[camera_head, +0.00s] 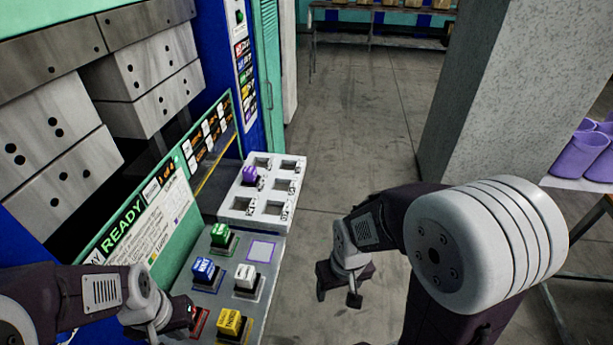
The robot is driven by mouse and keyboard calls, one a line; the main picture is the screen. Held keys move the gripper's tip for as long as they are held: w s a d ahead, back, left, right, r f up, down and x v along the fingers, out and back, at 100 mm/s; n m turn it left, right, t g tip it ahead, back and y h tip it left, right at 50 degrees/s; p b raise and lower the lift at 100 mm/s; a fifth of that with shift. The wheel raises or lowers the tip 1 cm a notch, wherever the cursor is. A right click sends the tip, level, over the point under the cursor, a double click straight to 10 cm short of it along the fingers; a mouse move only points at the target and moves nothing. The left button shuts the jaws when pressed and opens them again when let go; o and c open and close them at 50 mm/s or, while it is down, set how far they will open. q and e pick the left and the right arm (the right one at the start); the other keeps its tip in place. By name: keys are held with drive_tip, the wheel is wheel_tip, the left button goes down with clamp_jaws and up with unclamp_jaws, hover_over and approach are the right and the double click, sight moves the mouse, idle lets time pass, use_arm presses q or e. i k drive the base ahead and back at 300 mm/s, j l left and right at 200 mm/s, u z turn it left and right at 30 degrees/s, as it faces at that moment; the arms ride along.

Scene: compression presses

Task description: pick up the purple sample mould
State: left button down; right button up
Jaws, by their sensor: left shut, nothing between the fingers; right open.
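My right gripper (337,288) is open and empty, pointing down over the floor, to the right of and nearer than the tray. It is clearly apart from the mould. My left gripper (184,315) is shut with nothing in it, low at the left near the front of the button panel. Its fingertips are small and partly hidden.
The grey panel (209,273) in front of the tray carries green (221,235), blue (204,268), white (245,276) and yellow (229,321) buttons. The press (50,190) stands at the left. A grey pillar (500,100) and purple containers (580,155) are at the right. Floor between is clear.

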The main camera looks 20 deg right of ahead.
sight(251, 178)
drive_tip(key=i+l+u, duration=0.7)
drive_tip(key=l+u, duration=0.2)
drive_tip(key=i+l+u, duration=0.2)
drive_tip(key=l+u, duration=0.25)
drive_tip(key=i+l+u, duration=0.1)
drive_tip(key=l+u, duration=0.35)
drive_tip(key=l, duration=0.3)
drive_tip(key=l+u, duration=0.45)
drive_tip(key=l, duration=0.2)
drive_tip(key=k+l+u, duration=0.15)
drive_tip(key=l+u, duration=0.25)
drive_tip(key=l, duration=0.3)
